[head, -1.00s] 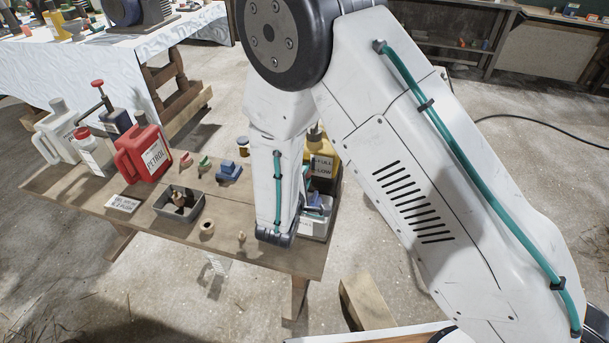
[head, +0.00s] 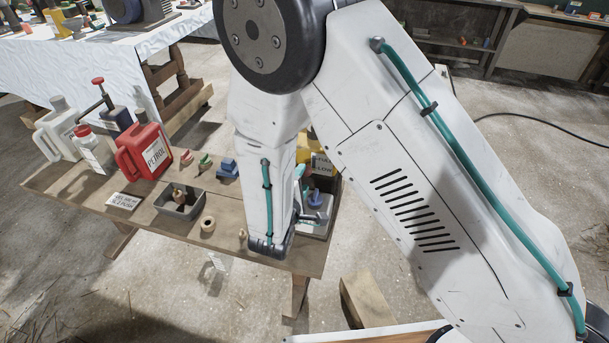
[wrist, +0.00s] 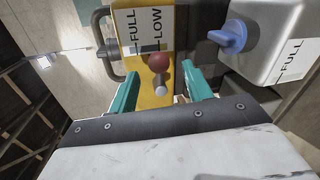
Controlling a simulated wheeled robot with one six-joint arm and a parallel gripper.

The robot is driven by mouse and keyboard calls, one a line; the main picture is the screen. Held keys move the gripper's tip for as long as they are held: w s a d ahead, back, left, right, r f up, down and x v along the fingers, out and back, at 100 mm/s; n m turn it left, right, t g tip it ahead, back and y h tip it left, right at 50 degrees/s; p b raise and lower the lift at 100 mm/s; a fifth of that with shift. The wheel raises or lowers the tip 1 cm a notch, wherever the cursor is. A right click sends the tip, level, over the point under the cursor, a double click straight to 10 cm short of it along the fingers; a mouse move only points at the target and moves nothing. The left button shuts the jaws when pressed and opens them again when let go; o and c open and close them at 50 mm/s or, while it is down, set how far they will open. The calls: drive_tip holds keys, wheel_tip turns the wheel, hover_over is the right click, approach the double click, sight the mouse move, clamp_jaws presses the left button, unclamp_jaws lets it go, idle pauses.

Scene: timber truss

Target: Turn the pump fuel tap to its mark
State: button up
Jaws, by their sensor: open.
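In the wrist view, a yellow engine-like unit (wrist: 182,30) carries a white FULL/LOW label (wrist: 143,32). A red round knob (wrist: 158,62) with a pale tip stands in front of it. My gripper (wrist: 160,90) is open, its teal fingers on either side of the knob; I cannot tell if they touch it. To the right, a pale grey unit (wrist: 262,22) has a blue tap-like knob (wrist: 229,37) and a FULL label. In the head view the yellow unit (head: 303,148) and blue knob (head: 315,199) show past my arm, which hides most of my gripper.
A cloth-covered table (head: 110,70) stands behind.

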drive_tip(key=v, duration=0.4)
idle(0.5)
